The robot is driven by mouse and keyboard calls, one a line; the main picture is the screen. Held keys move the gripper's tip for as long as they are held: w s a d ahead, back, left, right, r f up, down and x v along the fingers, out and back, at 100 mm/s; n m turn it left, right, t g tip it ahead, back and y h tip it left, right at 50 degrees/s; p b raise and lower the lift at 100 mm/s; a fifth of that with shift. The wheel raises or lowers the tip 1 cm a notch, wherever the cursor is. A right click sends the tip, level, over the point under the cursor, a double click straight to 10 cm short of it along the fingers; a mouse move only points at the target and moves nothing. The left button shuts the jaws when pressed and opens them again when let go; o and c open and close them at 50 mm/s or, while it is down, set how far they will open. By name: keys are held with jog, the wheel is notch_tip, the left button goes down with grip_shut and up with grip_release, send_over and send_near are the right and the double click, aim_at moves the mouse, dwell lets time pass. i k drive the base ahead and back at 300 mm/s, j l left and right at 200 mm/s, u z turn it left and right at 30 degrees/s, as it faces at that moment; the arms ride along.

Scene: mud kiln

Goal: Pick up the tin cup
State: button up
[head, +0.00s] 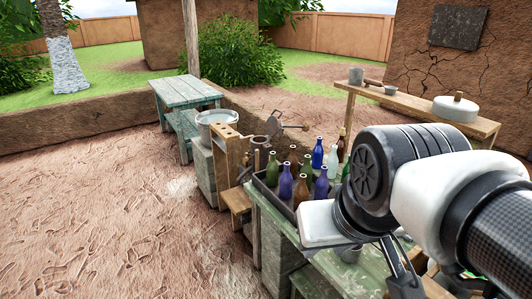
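A small grey metal cup (356,75) stands upright at the left end of the wooden bench by the cracked mud wall.
A dark crate (262,190) of several coloured bottles stands on the green table (268,222). The bench (415,104) also holds a small pan (390,89) and a lidded white pot (455,108). A basin (216,117) stands further left. Open ground (110,215) lies left.

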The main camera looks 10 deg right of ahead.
aim_at(350, 257)
jog(key=i+j+z, duration=0.6)
jog(key=j, duration=0.25)
jog(key=z, duration=1.5)
